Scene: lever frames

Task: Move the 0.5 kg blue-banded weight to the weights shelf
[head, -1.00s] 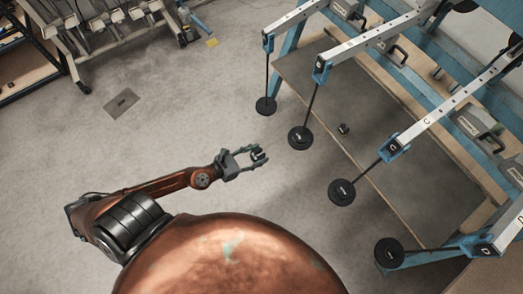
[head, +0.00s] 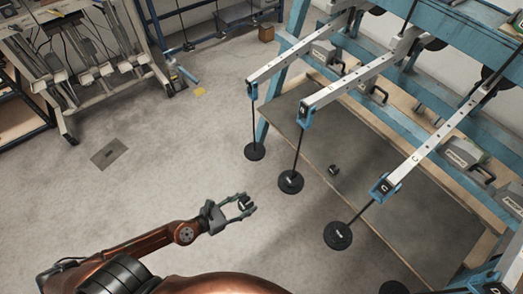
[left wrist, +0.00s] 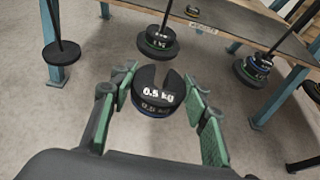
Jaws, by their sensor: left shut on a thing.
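The 0.5 kg weight (left wrist: 158,92) is a dark slotted disc with "0.5 kg" in white and a blue band low on its side. My left gripper (head: 238,205) is shut on it, above the open floor, left of the lever frames. In the left wrist view, the green-padded fingers (left wrist: 160,105) are on either side of the disc. A low grey shelf (head: 365,190) lies under the lever frames, with one small dark weight (head: 333,169) on it. The shelf also shows at the top of the left wrist view (left wrist: 235,25). My right gripper is not in view.
Rods with dark weight discs hang from the white lever arms along the shelf's near side, including this left one (head: 254,152), a second (head: 290,182) and a nearer one (head: 338,235). Blue frame legs stand at the shelf.

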